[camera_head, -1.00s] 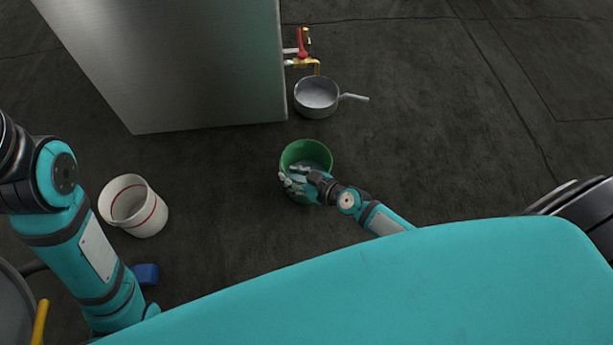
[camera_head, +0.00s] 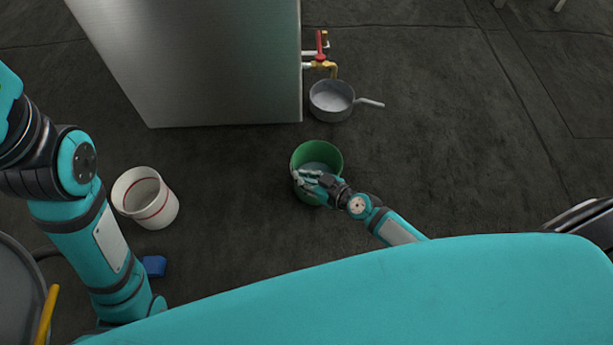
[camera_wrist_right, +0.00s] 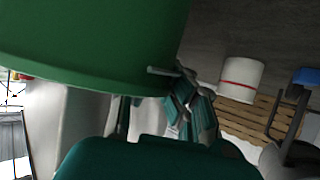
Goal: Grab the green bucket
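The green bucket (camera_head: 331,152) stands on the dark floor with pale contents inside. It fills the upper left of the right wrist view (camera_wrist_right: 90,45). My right gripper (camera_head: 308,177) is at the bucket's near side in the head view, its fingers overlapping the opening. In the wrist view, jointed fingers (camera_wrist_right: 150,105) are at the bucket's lower edge. One fingertip shows in front of the green wall, and another finger runs up behind the edge. Whether they clamp the wall cannot be told. My left gripper is out of view.
A metal cabinet (camera_head: 215,70) with a red-handled tap (camera_head: 319,45) stands behind. A saucepan (camera_head: 331,101) sits just beyond the bucket. A white bucket with a red stripe (camera_head: 158,210) and a small blue object (camera_head: 154,266) are at left. Floor to the right is clear.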

